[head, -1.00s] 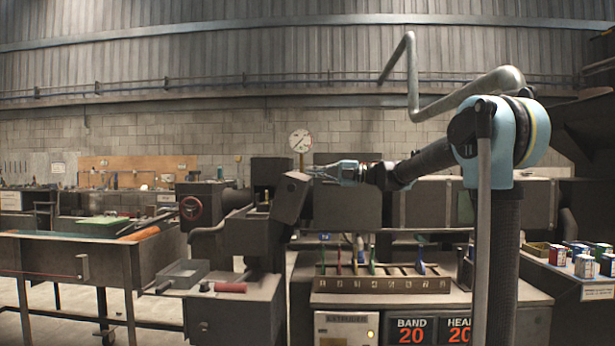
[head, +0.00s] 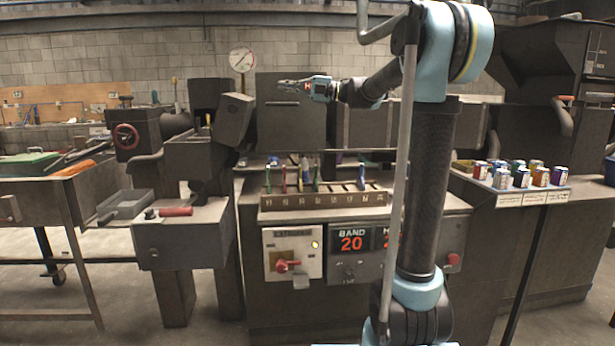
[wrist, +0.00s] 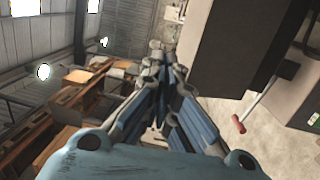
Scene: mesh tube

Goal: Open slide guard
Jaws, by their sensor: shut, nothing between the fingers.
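I take the slide guard to be the dark flat panel (head: 293,130) with a thin bar handle on its face, behind the slotted rack in the head view; I cannot be sure. My gripper (head: 280,84) points left in front of the panel's upper part, a little above the bar handle. Its fingers are shut and empty. Whether they touch the panel cannot be told from the head view. In the wrist view, my gripper's fingers (wrist: 157,52) come together, with a large dark block (wrist: 232,45) close to their right.
A tilted dark box (head: 235,118) stands left of the panel, near a pressure gauge (head: 242,61). Below is a slotted rack (head: 325,199) with coloured tools. Small cans (head: 522,178) stand on the right bench. A red-ended lever (wrist: 238,124) shows in the wrist view.

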